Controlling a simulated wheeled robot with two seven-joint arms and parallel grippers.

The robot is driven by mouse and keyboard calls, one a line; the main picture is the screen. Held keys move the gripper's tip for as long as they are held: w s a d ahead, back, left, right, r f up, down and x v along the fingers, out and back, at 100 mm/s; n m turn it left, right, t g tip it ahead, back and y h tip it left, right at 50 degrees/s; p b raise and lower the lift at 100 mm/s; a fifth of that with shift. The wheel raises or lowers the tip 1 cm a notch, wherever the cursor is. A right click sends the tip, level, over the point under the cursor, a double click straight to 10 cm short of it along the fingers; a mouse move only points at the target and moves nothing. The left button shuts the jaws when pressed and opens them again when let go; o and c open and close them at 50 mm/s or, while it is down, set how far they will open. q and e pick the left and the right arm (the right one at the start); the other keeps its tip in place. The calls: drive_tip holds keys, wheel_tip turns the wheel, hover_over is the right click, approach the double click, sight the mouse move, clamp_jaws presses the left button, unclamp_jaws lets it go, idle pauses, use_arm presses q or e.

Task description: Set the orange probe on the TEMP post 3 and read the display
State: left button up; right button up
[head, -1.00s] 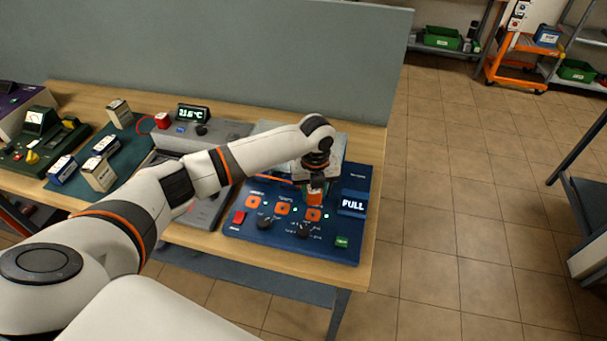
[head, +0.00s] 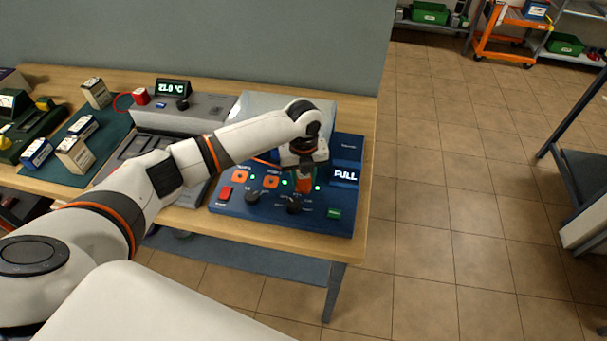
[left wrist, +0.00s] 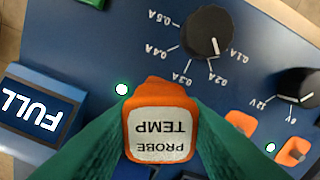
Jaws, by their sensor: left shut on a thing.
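My left gripper (head: 304,180) is shut on the orange probe (left wrist: 160,108), whose white label reads TEMP PROBE, upside down in the left wrist view. Green fingers flank the probe. It is over the right end of the row of orange posts on the blue panel (head: 225,203). Two posts show, the left (head: 240,176) and the middle (head: 271,181). The third is hidden behind the probe and gripper, so I cannot tell whether the probe touches it. The panel display (head: 345,175) reads FULL. The display on the grey unit (head: 172,88) seems to read 21.0 °C. My right gripper is not in view.
The panel has black knobs (head: 252,197), a red button (head: 225,193) and a green button (head: 334,213). Several small boxes (head: 75,154) stand on a green mat at left. A grey partition (head: 200,40) backs the table. Open floor lies to the right.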

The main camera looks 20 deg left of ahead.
use_arm(q)
drive_tip(key=shift+p, duration=0.65)
idle(0.9)
drive_tip(key=shift+f+b, duration=0.4)
drive_tip(key=shift+f, duration=0.3)
idle(0.3)
drive_tip(key=o, duration=0.8)
wheel_tip(320, 180, up, 11)
drive_tip(key=p, duration=1)
drive_tip(key=shift+r+p, duration=0.15)
drive_tip(key=shift+p, duration=0.2)
